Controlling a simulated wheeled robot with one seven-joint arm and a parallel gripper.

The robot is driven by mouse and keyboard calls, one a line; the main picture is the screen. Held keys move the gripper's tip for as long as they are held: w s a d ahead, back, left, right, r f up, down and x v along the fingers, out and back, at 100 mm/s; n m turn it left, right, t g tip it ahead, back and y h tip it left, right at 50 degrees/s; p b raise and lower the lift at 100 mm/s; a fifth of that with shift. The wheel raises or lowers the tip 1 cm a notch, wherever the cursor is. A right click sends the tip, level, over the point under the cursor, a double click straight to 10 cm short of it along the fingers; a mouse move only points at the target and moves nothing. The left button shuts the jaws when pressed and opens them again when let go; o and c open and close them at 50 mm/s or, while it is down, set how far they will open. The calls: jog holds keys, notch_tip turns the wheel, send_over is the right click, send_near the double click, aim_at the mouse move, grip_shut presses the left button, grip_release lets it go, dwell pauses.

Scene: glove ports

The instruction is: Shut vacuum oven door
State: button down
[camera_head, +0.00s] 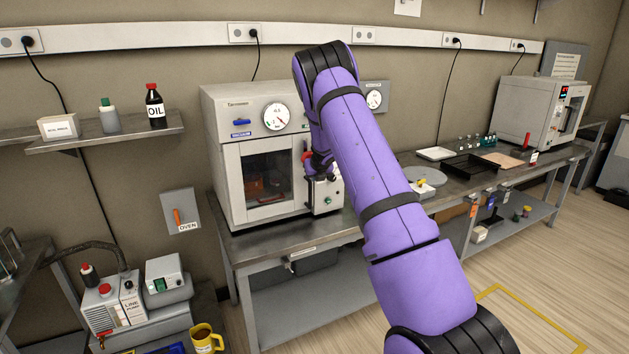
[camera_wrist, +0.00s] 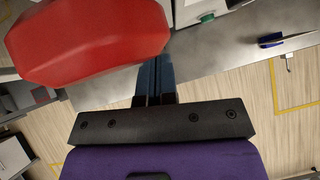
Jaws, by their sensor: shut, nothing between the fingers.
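The vacuum oven (camera_head: 224,110) is a pale box on the steel bench, with a round gauge and a blue switch on top of its front. Its windowed door (camera_head: 231,180) looks flush or nearly flush with the front; my arm hides part of the right edge, so I cannot tell whether it is fully closed. My gripper (camera_head: 318,172) is at the door's right edge. In the wrist view the fingers (camera_wrist: 154,82) are shut and empty. A large red handle (camera_wrist: 95,40) is close beside them, at the upper left; I cannot tell if they touch.
The steel bench (camera_head: 275,237) runs right, with trays and a second oven (camera_head: 525,112) farther along. A shelf (camera_head: 105,137) with bottles is at left. A pump (camera_head: 110,303) and a yellow mug (camera_head: 205,339) stand low at left. Floor is free at right.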

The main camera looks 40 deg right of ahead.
jog(key=v, duration=0.8)
jog(key=shift+s, duration=0.55)
jog(key=shift+a+r, duration=0.1)
jog(key=shift+a, duration=0.05)
jog(key=s+a+r+m+h, duration=0.1)
jog(key=s+a+r+m, duration=0.4)
jog(key=r, duration=0.3)
jog(key=s+a+r+m+t+h, duration=0.1)
jog(key=s+a+r+m, duration=0.35)
jog(key=r+m, duration=0.25)
jog(key=s+a+r+m+h, duration=0.1)
jog(key=s+a+r+m, duration=0.2)
jog(key=s+r+m, duration=0.4)
jog(key=s+a+m+g+y, duration=0.1)
jog(key=s+a+m+y, duration=0.2)
jog(key=s+a+m, duration=0.3)
jog(key=s+a+f+m+g+y, duration=0.1)
jog(key=s+a+m, duration=0.5)
jog(key=s+a, duration=0.9)
jog(key=s+g+y, duration=0.1)
jog(key=s, duration=0.7)
jog(key=shift+m+y, duration=0.4)
jog(key=c, duration=1.8)
grip_release()
jog(key=shift+w+a, duration=0.1)
jog(key=shift+c, duration=0.2)
